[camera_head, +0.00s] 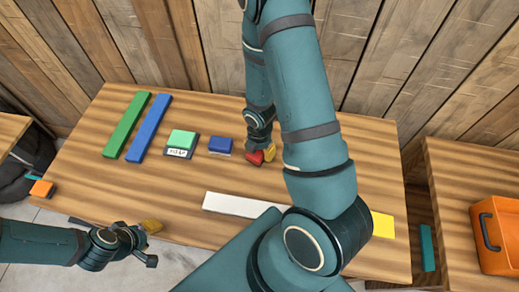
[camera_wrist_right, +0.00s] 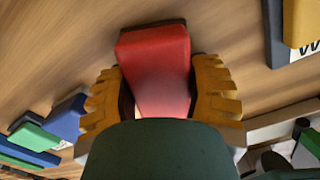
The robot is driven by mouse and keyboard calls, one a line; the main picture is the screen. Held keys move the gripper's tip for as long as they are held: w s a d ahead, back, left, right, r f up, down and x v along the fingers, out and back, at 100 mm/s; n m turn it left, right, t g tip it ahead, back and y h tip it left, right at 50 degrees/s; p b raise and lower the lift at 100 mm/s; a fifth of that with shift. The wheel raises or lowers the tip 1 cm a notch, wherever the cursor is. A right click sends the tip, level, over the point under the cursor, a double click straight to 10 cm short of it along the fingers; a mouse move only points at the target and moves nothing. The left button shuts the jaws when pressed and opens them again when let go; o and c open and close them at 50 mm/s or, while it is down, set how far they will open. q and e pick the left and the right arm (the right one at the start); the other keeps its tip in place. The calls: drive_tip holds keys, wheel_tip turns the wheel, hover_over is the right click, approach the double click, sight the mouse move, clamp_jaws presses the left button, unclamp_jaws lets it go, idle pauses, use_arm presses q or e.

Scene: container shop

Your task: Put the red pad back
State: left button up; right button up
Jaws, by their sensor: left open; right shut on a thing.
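The red pad (camera_wrist_right: 155,65) is between the yellow fingers of my right gripper (camera_wrist_right: 160,88) in the right wrist view, and both fingers press its sides. A dark edge shows along its far end; I cannot tell whether that is part of the pad or a base under it. In the head view the red pad (camera_head: 256,158) is low at the table surface, right of the blue block, partly hidden by my right gripper (camera_head: 262,156). My left gripper (camera_head: 151,243) is open and empty at the table's front left edge.
A green block (camera_head: 182,138) on a labelled dark base and a blue block (camera_head: 220,144) stand left of the red pad. Long green (camera_head: 126,125) and blue (camera_head: 148,127) strips lie further left. A white strip (camera_head: 240,204) lies in front. An orange crate (camera_head: 488,235) is at right.

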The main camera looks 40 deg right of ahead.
drive_tip(key=shift+f, duration=0.2)
drive_tip(key=o, duration=1.2)
drive_tip(key=shift+o, duration=0.2)
drive_tip(key=shift+r, duration=0.2)
